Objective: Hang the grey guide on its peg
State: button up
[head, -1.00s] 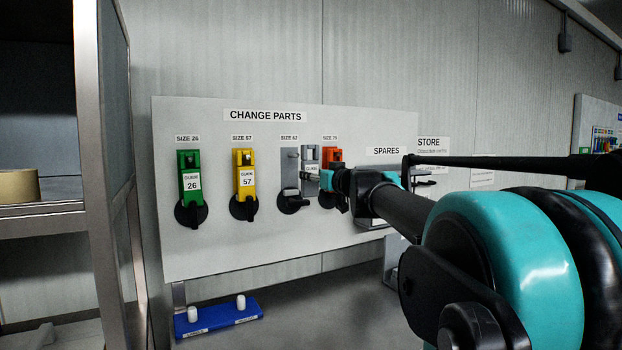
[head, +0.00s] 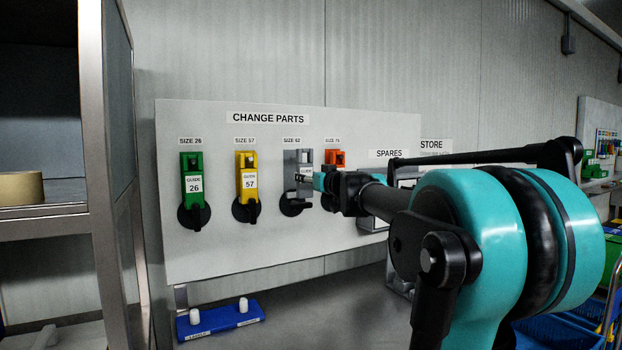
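The grey guide (head: 305,173) is at the board, in front of the grey plate (head: 290,160) under the SIZE 62 label. It overlaps the right part of that plate in the head view. I cannot tell whether it is on its peg. My gripper (head: 315,179) reaches in from the right, and its fingertips are at the guide's lower right side, seemingly shut on it. The fingers are small and partly hidden. A black round base (head: 293,206) shows below the grey plate.
A green guide (head: 193,175), a yellow guide (head: 249,178) and an orange guide (head: 336,158) are on the CHANGE PARTS board (head: 225,245). The orange one is close behind my gripper. A metal shelf (head: 100,200) stands at the left. A blue block (head: 220,318) with white pegs lies below the board.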

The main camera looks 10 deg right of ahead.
jog(key=shift+x, duration=2.5)
jog(key=shift+w+a+f, duration=0.25)
jog(key=shift+w+f, duration=0.3)
jog(key=shift+w, duration=0.15)
jog(key=o, duration=1.5)
